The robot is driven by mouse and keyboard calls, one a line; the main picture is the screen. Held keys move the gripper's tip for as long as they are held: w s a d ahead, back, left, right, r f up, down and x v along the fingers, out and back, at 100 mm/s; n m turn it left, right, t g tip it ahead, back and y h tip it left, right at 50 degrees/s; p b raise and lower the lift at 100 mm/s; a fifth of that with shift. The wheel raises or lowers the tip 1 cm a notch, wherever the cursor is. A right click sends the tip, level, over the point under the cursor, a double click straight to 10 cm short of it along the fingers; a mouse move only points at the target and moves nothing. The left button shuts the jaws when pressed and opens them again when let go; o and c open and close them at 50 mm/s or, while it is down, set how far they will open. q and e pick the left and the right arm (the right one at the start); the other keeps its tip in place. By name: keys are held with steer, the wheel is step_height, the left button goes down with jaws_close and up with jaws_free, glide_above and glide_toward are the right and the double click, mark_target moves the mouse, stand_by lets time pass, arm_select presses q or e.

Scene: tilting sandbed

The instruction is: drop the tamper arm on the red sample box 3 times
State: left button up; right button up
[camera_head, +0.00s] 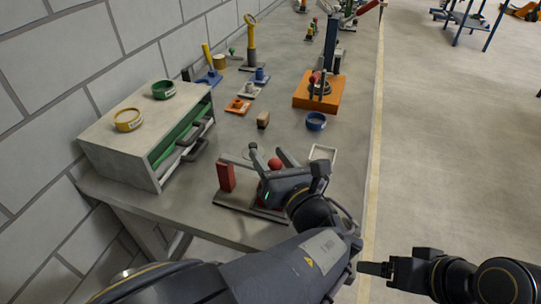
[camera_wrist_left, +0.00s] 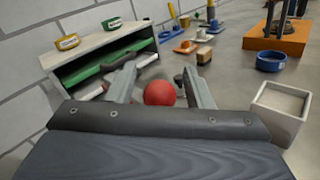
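The tamper stands on a dark base plate (camera_head: 235,203) near the bench's front edge. A red upright block (camera_head: 226,177) stands at its left end, and another red part (camera_head: 262,195) shows low beside my left gripper, partly hidden. I cannot tell surely which is the sample box. The grey tamper arm (camera_head: 238,159) runs roughly level from the block toward a red ball knob (camera_head: 275,164). My left gripper (camera_head: 275,158) is open, its fingers either side of the knob (camera_wrist_left: 160,93), with gaps visible. My right gripper (camera_head: 376,268) is empty, off the bench; its opening is unclear.
A grey drawer cabinet (camera_head: 118,150) with yellow and green rings on top stands at the left. A white tray (camera_head: 322,154) sits right of my left gripper. A wooden block (camera_head: 263,120), a blue bowl (camera_head: 316,121) and an orange base (camera_head: 302,98) stand farther back.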

arm_select(q)
jaws_close()
